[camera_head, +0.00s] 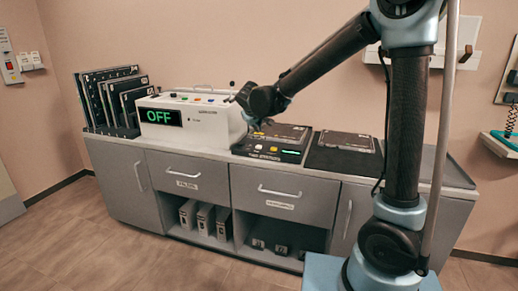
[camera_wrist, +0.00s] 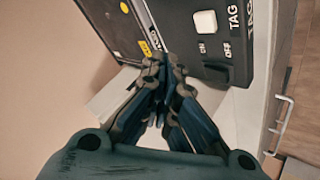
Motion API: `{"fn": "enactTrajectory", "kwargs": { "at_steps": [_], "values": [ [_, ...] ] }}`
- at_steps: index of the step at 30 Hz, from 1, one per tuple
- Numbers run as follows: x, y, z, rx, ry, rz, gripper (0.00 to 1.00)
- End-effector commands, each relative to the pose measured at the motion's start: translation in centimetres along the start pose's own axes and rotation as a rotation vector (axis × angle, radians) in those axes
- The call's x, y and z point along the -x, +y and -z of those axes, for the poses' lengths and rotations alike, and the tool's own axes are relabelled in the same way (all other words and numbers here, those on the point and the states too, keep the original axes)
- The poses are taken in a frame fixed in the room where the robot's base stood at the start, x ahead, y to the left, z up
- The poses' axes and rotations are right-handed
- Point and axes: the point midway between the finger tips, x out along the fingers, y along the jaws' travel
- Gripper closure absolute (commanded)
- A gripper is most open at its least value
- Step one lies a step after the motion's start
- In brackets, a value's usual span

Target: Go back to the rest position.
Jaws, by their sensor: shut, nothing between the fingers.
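My gripper (camera_wrist: 160,75) is shut and empty, its fingertips together in the wrist view. In the head view my arm reaches left over the counter, and its end is in the air by the right end of a white console (camera_head: 205,122). The console has a display reading green "OFF" and several coloured buttons on top. In the wrist view a dark panel (camera_wrist: 190,50) lies beyond the fingertips, with a white switch (camera_wrist: 205,22) and the labels "ON", "OFF" and "TAG". I cannot tell whether the fingertips touch it.
A grey cabinet counter (camera_head: 215,171) runs along the wall. A black device with a lit green strip (camera_head: 290,152) and a flat dark case (camera_head: 345,142) lie right of the console. Upright black panels (camera_head: 105,95) stand at the left. The floor (camera_head: 100,250) in front is clear.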

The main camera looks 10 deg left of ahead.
Motion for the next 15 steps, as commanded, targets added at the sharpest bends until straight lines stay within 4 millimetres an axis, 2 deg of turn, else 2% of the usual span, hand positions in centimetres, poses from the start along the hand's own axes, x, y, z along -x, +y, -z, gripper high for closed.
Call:
{"fn": "enactTrajectory", "kwargs": {
  "at_steps": [5,8,11,15],
  "values": [
    [0.0,0.1,-0.1,-0.001,-0.001,0.000,1.00],
    [0.1,0.9,-0.8,-0.010,-0.012,-0.001,1.00],
    [0.5,3.0,-2.8,-0.037,-0.043,-0.001,1.00],
    [1.5,7.0,-7.4,-0.096,-0.109,0.000,1.00]
  ]
}}
